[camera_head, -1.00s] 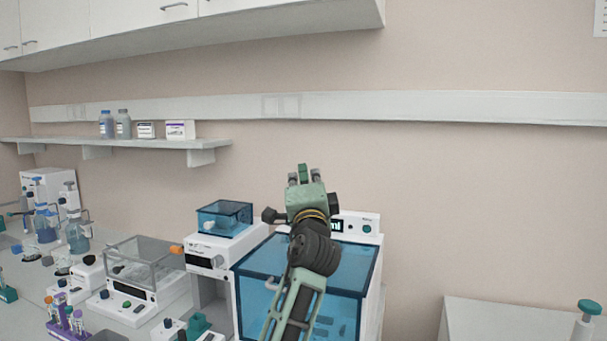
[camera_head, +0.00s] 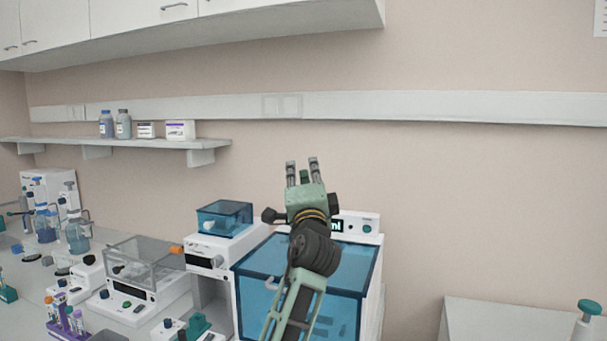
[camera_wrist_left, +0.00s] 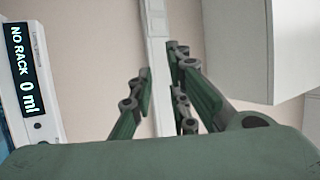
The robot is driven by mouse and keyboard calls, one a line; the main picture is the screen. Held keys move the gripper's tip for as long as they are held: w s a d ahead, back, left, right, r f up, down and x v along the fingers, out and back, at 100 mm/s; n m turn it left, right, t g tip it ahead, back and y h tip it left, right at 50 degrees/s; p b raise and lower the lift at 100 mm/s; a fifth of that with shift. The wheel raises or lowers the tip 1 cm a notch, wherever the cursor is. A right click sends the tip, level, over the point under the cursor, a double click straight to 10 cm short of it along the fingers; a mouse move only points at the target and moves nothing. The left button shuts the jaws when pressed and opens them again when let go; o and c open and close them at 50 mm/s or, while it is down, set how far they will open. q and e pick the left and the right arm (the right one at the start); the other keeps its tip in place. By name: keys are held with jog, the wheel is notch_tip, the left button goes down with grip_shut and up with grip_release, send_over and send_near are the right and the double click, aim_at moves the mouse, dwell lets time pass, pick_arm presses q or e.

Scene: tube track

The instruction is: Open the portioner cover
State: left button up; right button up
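The portioner is the large white machine with a blue see-through cover (camera_head: 345,262) at bottom centre in the head view. The cover looks shut. Its display panel (camera_head: 357,224) stands at the back right; in the left wrist view the display (camera_wrist_left: 22,70) reads "NO RACK 0 ml". My left gripper (camera_head: 302,162) is above the portioner, fingers pointing up and spread apart, empty, not touching the cover. My left arm hides part of the cover. In the left wrist view the gripper's fingers (camera_wrist_left: 160,75) are apart with nothing between them. My right gripper is not in view.
A smaller white device with a blue lid (camera_head: 224,217) stands left of the portioner. Further left are a clear-lidded box (camera_head: 145,262), a tube rack (camera_head: 68,322) and glassware. A wall shelf (camera_head: 110,147) holds bottles and boxes. The wall area above the portioner is free.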

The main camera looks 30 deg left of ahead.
pick_arm(q)
jog(key=v, duration=1.2)
jog(key=shift+w, duration=0.1)
